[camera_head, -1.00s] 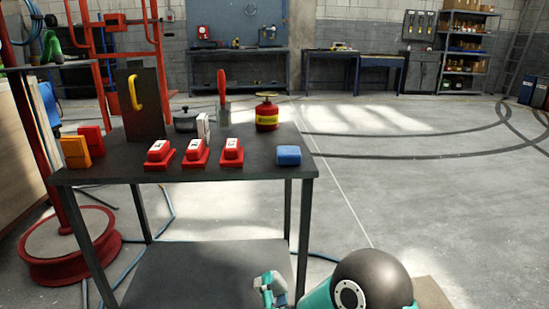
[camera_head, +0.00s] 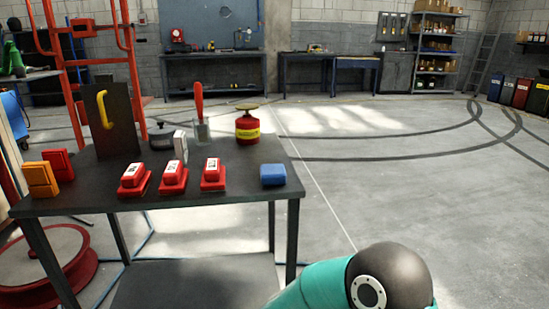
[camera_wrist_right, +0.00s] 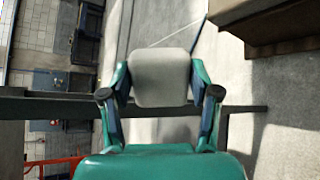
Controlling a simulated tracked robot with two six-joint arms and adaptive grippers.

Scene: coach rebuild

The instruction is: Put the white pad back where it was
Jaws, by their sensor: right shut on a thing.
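My right gripper (camera_wrist_right: 160,92) is shut on a pale grey-white pad (camera_wrist_right: 160,77) in the right wrist view. The pad sits between the two fingers, with floor behind it. In the head view only my right arm shows at the bottom right; its gripper and the pad are out of that picture. The dark table (camera_head: 230,205) carries three red blocks (camera_head: 133,180) with white labels, a blue block (camera_head: 273,175) at the right, and a small upright white item (camera_head: 180,146) beside a dark pot (camera_head: 161,137). My left gripper is not in view.
A red can (camera_head: 247,128), a red-handled tool (camera_head: 200,105) and a dark upright panel with a yellow handle (camera_head: 106,110) stand at the table's back. Orange and red blocks (camera_head: 42,178) are at the left. Open floor (camera_head: 400,190) lies right of the table.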

